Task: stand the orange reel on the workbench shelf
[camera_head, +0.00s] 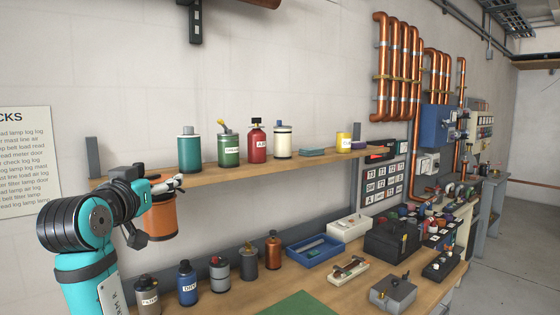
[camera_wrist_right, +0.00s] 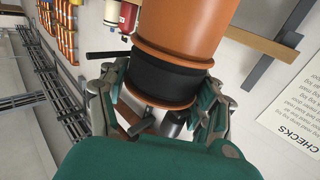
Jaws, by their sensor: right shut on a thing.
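The orange reel (camera_head: 161,220) is upright or nearly so in the head view, just below and in front of the left end of the workbench shelf (camera_head: 290,163). My right gripper (camera_head: 165,187) is at its top, in front of the shelf's left end. In the right wrist view my right gripper (camera_wrist_right: 158,88) is shut on the reel, with one finger on each side of its black band (camera_wrist_right: 165,77). The orange body (camera_wrist_right: 188,25) extends up out of that picture. The gripper hides part of the reel's top. My left gripper is not in view.
Several bottles and a blue tray (camera_head: 315,250) stand on the bench below.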

